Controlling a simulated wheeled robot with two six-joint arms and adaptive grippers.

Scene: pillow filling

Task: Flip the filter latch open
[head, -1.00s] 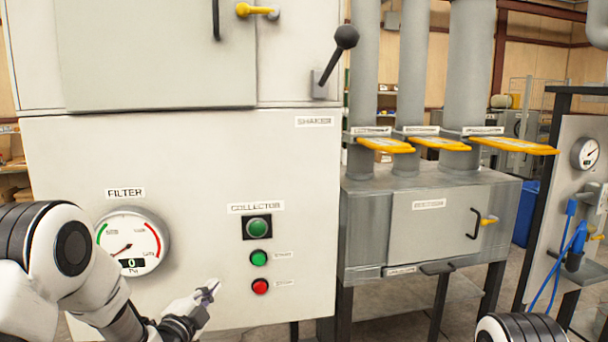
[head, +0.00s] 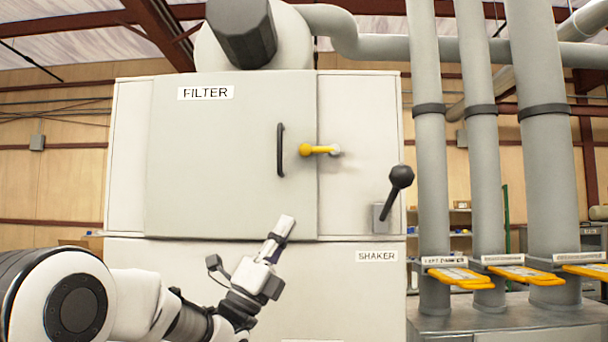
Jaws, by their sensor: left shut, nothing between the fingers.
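The filter latch (head: 320,150) is a yellow handle with a round knob on its left end. It lies horizontal across the seam at the right edge of the closed filter door (head: 210,160). A black vertical pull handle (head: 281,150) is on the door just left of the latch. My left gripper (head: 283,228) is below and left of the latch, in front of the cabinet, pointing up and to the right. It is shut, empty and apart from the latch. My right gripper is not in view.
The shaker lever (head: 398,180), with a black ball knob, sticks out right of the latch. Grey vertical pipes (head: 427,120) with yellow slide gates (head: 460,276) stand at the right. The space between my left gripper and the latch looks clear.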

